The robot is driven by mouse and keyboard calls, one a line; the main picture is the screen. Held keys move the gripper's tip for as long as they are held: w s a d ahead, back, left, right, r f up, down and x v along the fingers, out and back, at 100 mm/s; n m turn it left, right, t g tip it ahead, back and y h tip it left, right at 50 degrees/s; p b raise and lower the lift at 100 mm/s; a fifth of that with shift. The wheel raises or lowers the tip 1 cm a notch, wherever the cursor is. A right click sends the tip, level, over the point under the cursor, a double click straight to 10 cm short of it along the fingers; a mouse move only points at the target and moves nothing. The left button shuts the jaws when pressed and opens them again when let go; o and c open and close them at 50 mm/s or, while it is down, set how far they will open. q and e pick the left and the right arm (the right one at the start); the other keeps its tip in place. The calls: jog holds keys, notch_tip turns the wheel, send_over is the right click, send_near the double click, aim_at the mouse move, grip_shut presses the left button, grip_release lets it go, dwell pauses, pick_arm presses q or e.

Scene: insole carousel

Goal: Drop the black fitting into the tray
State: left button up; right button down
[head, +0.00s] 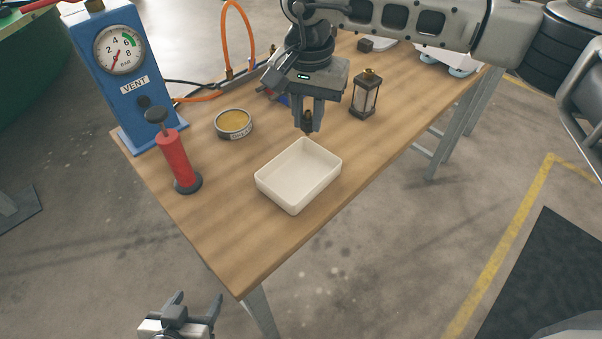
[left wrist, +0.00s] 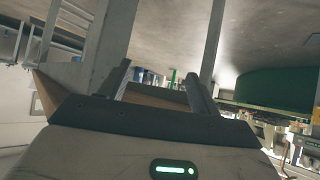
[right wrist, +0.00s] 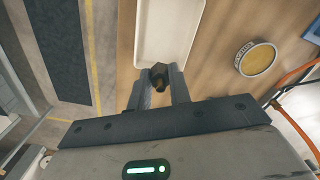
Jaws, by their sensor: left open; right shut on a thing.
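The black fitting (right wrist: 158,76) is a small dark piece with a brassy end, held between the fingertips of my right gripper (right wrist: 158,88). In the head view the right gripper (head: 308,124) points down, with the fitting (head: 307,117) between its fingers, just behind the tray's far edge. The tray (head: 299,201) is a white, shallow, rectangular box, empty, on the wooden table; it also shows in the right wrist view (right wrist: 168,30). My left gripper (head: 194,306) is open and empty, low in front of the table; its fingers show in the left wrist view (left wrist: 160,85).
On the wooden table (head: 220,240) stand a red hand pump (head: 178,160), a round yellow-topped tin (head: 233,123), a blue vent gauge box (head: 120,70) and a small dark lantern-like thing (head: 366,95). An orange hose (head: 252,40) runs behind. The table's front is clear.

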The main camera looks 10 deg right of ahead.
aim_at(308, 129)
notch_tip(308, 129, down, 4)
jog(key=shift+r+b, duration=0.25)
jog(key=shift+b, duration=0.55)
jog(key=shift+f+b, duration=0.3)
jog(key=shift+f, duration=0.35)
pick_arm(q)
jog(key=shift+w+d+f, duration=0.2)
jog(key=shift+w+d, duration=0.1)
jog(key=shift+w, duration=0.05)
pick_arm(e)
jog(key=c, duration=1.2)
grip_release()
pick_arm(q)
jog(key=shift+s+f, duration=0.1)
jog(key=shift+s, duration=0.05)
